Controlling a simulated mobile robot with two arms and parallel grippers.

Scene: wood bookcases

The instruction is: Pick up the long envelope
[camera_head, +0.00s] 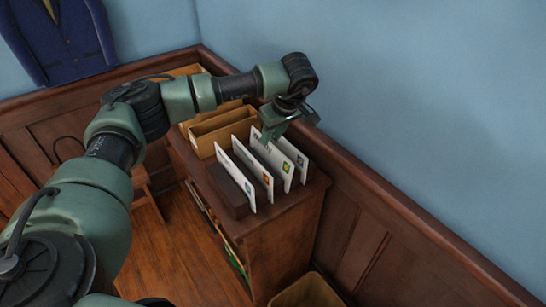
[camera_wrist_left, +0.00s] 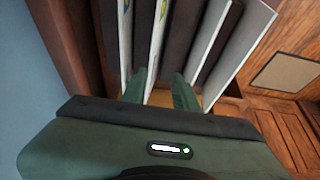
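Several white envelopes stand upright in a dark wooden holder (camera_head: 228,189) on top of the wooden cabinet. The envelope with a yellow-green stamp (camera_head: 271,161) looks the longest, but I cannot be sure which is the long one. My left gripper (camera_head: 269,134) is over the far ends of the envelopes. In the left wrist view, my left gripper (camera_wrist_left: 160,90) has its fingers apart, with one white envelope (camera_wrist_left: 158,45) running between them, nearer the left finger. Contact is not clear. My right gripper is not in view.
Other envelopes (camera_wrist_left: 208,42) stand close on both sides of the fingers. A light wooden box (camera_head: 222,132) is behind the holder on the cabinet top (camera_head: 290,200). The blue wall (camera_head: 420,120) with wood panelling is close on the right. A bin (camera_head: 308,292) stands on the floor below.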

